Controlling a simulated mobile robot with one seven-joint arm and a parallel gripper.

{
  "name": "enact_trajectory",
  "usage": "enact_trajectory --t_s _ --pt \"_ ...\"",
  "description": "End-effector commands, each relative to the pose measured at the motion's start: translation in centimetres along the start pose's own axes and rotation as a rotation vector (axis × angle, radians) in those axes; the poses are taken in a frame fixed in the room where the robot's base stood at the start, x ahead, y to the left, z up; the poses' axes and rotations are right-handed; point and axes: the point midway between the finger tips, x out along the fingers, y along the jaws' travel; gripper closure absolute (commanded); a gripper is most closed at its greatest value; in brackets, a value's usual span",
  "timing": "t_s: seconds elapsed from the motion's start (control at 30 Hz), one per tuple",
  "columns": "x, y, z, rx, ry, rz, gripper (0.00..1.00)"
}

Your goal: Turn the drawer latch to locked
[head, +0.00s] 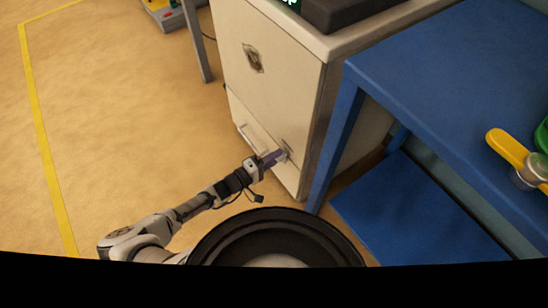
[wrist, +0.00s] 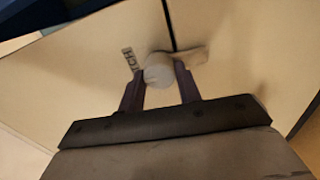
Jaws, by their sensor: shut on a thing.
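The drawer latch (wrist: 159,72) is a pale round knob with a flat bar (wrist: 194,56) reaching to its right in the wrist view. The bar lies across the line of the dark seam above it. My gripper (wrist: 161,75) has its two purple fingers on either side of the knob, shut on it. In the head view my gripper (head: 274,158) reaches the lower right of the cabinet front, and the latch (head: 286,152) is partly hidden there. The drawer front (head: 240,113) looks flush with the cabinet.
The drawer handle (head: 250,139) is left of the latch. A blue table (head: 450,70) with a lower shelf (head: 415,210) stands close on the right, its leg (head: 333,150) near the cabinet. Open floor (head: 130,120) lies to the left.

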Motion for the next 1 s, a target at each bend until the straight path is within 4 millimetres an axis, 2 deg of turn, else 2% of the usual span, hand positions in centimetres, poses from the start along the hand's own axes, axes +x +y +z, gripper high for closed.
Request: enact_trajectory --t_s 0.23,0.7,0.73,0.87,1.0 --pt "-0.08 -0.04 -0.12 -0.064 0.002 -0.001 0.89" --pt "-0.09 -0.05 -0.12 -0.077 0.003 -0.001 0.89" --pt "-0.09 -0.05 -0.12 -0.076 0.003 -0.001 0.64" --pt "-0.07 -0.04 -0.09 -0.076 0.002 -0.001 0.47" --pt "-0.04 -0.04 -0.05 -0.076 0.001 -0.001 0.45"
